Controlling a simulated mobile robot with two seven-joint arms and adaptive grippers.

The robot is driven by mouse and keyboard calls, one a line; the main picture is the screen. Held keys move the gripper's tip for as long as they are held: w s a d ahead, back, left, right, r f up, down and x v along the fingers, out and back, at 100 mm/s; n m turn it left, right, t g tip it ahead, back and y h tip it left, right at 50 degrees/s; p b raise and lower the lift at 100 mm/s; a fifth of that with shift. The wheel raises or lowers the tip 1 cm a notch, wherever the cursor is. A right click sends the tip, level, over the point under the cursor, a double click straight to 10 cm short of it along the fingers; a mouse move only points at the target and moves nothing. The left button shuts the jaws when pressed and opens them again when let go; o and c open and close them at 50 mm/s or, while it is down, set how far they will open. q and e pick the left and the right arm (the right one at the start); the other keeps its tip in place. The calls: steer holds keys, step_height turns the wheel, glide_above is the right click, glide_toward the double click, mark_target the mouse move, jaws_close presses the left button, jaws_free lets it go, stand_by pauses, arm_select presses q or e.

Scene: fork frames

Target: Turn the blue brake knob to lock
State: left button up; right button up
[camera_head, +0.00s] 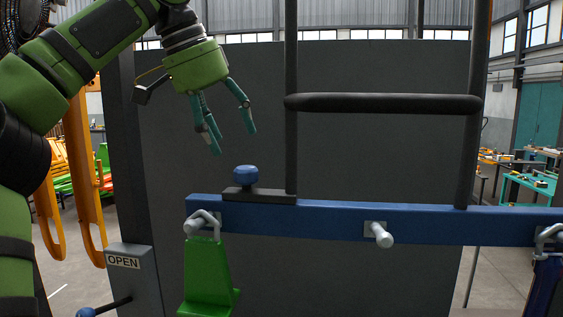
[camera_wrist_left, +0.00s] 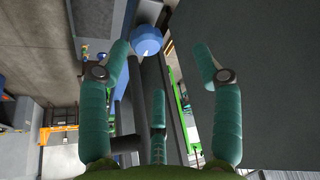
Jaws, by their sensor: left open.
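The blue brake knob (camera_head: 245,175) stands on a dark block (camera_head: 262,195) at the left end of a blue beam (camera_head: 340,220). My left gripper (camera_head: 232,140) is open and empty, with teal fingers pointing down. In the head view it hangs above the knob, apart from it. In the left wrist view the knob (camera_wrist_left: 146,40) shows at the top, beyond the fingertips and nearer the left finger. Nothing sits between the fingers. My right gripper is in neither view. I cannot tell from the knob whether it is locked.
A black tube frame (camera_head: 385,103) rises behind the beam, right of my gripper. A green part (camera_head: 207,275) hangs from a hook at the beam's left end. A grey pin (camera_head: 378,235) sticks out of the beam. A box marked OPEN (camera_head: 130,280) stands at lower left.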

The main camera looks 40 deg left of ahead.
mark_target(244, 168)
arm_select(q)
steer(key=shift+m, duration=0.3)
steer(key=f, duration=0.1)
steer(key=w+d+f, duration=0.1)
steer(key=f, duration=0.1)
steer(key=d+f, duration=0.1)
steer(key=f, duration=0.1)
steer(key=shift+w, duration=0.2)
steer(key=shift+w+d+f, duration=0.25)
steer(key=shift+w+f, duration=0.1)
steer(key=shift+f, duration=0.1)
steer(key=shift+s, duration=0.15)
steer(key=shift+s+a, duration=0.1)
steer(key=shift+a, duration=0.05)
steer(key=shift+c, duration=1.2)
steer(key=shift+r, duration=0.1)
steer(key=c, duration=0.9)
